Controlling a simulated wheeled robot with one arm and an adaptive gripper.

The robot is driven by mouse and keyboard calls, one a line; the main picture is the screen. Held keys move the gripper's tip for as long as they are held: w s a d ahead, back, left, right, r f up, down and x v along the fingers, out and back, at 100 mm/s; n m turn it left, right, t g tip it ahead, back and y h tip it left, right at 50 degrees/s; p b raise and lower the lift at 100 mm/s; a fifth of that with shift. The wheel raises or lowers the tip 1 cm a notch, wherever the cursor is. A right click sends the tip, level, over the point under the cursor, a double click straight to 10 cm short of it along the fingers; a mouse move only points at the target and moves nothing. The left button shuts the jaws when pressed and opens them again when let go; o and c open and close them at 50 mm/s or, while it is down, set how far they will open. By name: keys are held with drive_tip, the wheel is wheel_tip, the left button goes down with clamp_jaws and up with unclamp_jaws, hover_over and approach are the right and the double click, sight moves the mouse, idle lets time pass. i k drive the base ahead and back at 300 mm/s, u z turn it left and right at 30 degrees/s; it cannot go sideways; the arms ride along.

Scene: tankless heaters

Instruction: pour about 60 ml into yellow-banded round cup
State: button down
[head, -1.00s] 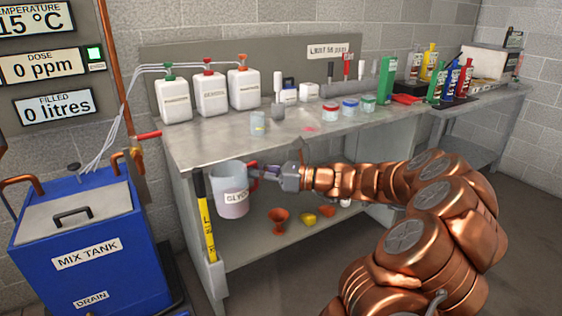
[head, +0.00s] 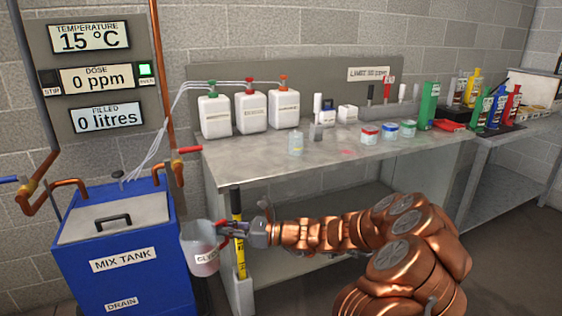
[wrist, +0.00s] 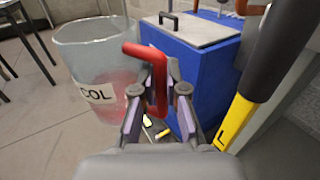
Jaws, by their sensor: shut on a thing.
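A clear jug (head: 199,262) with a red handle hangs in the air at the left front of the bench, near the mix tank. Its label is partly hidden; the wrist view reads "COL" on the jug (wrist: 92,92). Pink liquid lies in its lower part, and it looks about upright. My gripper (head: 232,230) is shut on the red handle, which stands between the fingers in the wrist view (wrist: 158,85). A small clear cup (head: 295,145) with a yellowish band stands on the bench top, up and right of the jug. Its contents are too small to tell.
The blue mix tank (head: 125,255) stands left of the bench (head: 270,172). A yellow-black post (head: 239,255) is close behind my gripper. White canisters (head: 250,112) line the bench back. Red, blue and green-lidded tubs (head: 389,130) stand right. The bench front around the cup is clear.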

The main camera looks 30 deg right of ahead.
sight(296, 139)
drive_tip(key=z, duration=0.8)
